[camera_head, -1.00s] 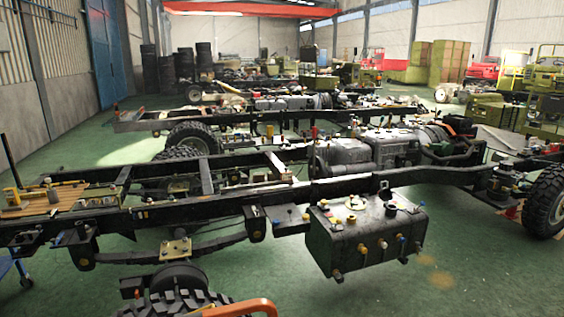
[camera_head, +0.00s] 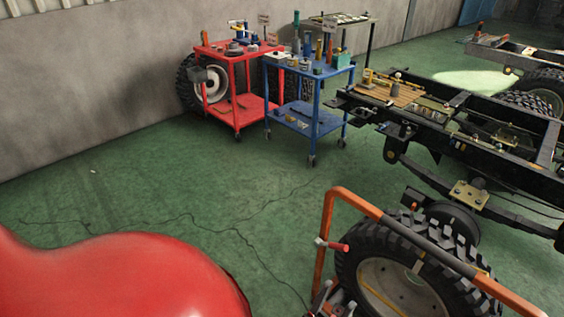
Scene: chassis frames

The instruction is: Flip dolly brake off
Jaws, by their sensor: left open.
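The dolly shows at the lower right as an orange tubular handle frame (camera_head: 328,222) beside a large black tyre with a pale rim (camera_head: 385,283). A small lever with a red grip (camera_head: 334,245) sticks out from the frame's left post. Dark metal parts with red pieces (camera_head: 327,301) sit at the foot of the post, cut off by the picture's bottom edge. I cannot tell which of these parts is the brake or how it is set. I make out no fingers of either gripper.
A large glossy red rounded surface fills the lower left, very close. A red tool cart (camera_head: 236,107) and a blue tool cart (camera_head: 309,118) stand near the wall. A black chassis frame (camera_head: 470,140) lies at the right. Green floor (camera_head: 200,195) between is clear.

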